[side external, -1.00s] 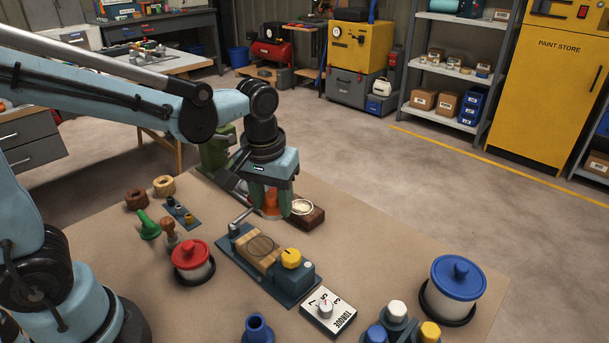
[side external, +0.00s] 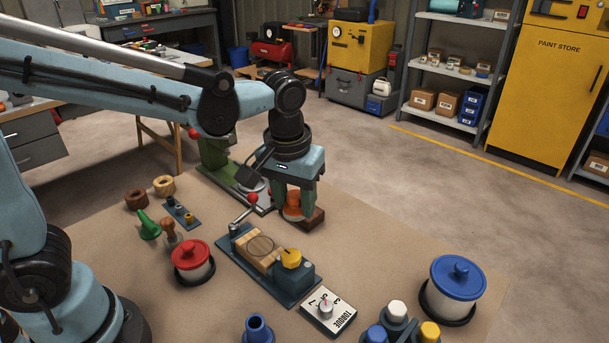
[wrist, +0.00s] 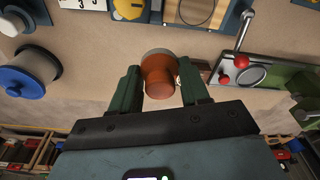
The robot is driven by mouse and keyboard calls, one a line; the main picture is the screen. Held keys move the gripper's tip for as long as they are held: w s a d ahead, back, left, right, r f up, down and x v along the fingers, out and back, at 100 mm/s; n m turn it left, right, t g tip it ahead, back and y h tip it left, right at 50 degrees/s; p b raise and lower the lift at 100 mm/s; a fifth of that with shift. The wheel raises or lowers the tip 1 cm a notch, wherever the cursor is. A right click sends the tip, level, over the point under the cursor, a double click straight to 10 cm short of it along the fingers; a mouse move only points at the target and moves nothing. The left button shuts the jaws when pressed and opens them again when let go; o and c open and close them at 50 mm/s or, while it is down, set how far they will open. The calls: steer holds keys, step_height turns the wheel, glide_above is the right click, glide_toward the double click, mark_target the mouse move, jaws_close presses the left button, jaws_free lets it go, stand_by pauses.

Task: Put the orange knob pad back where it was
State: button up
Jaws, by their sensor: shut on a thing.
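The orange knob pad (side external: 292,204) is between the green fingers of my gripper (side external: 293,210), which is shut on it. In the wrist view the orange knob (wrist: 158,78) sits between the two fingertips (wrist: 160,88), with a greyish rim at its far side. A dark brown block (side external: 314,219) is right below and beside the fingers. The pad is over or on this block; I cannot tell whether it touches. The block's pale round top is now mostly hidden by the pad and fingers.
A green-based device with a red-knobbed lever (side external: 252,197) stands close on the left. A clamp fixture holding a wooden block (side external: 257,246) is in front, with a yellow knob (side external: 291,258). A red-lidded pot (side external: 192,257) and blue-lidded pot (side external: 456,277) stand apart.

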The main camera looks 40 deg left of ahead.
steer(key=d+m, duration=0.1)
steer(key=d, duration=0.5)
steer(key=d+m, duration=0.1)
steer(key=d, duration=0.6)
steer(key=d+f+m, duration=0.1)
steer(key=d+m, duration=0.1)
steer(key=d, duration=0.5)
steer(key=shift+d+h, duration=0.15)
steer(key=shift+h, duration=0.15)
glide_above(384, 269)
steer(key=f, duration=0.6)
steer(key=shift+s+d+f, duration=0.1)
steer(key=shift+s+f, duration=0.25)
steer(key=shift+w+f, duration=0.1)
steer(key=shift+f, duration=2)
steer(key=o, duration=1.2)
steer(key=shift+f, duration=0.1)
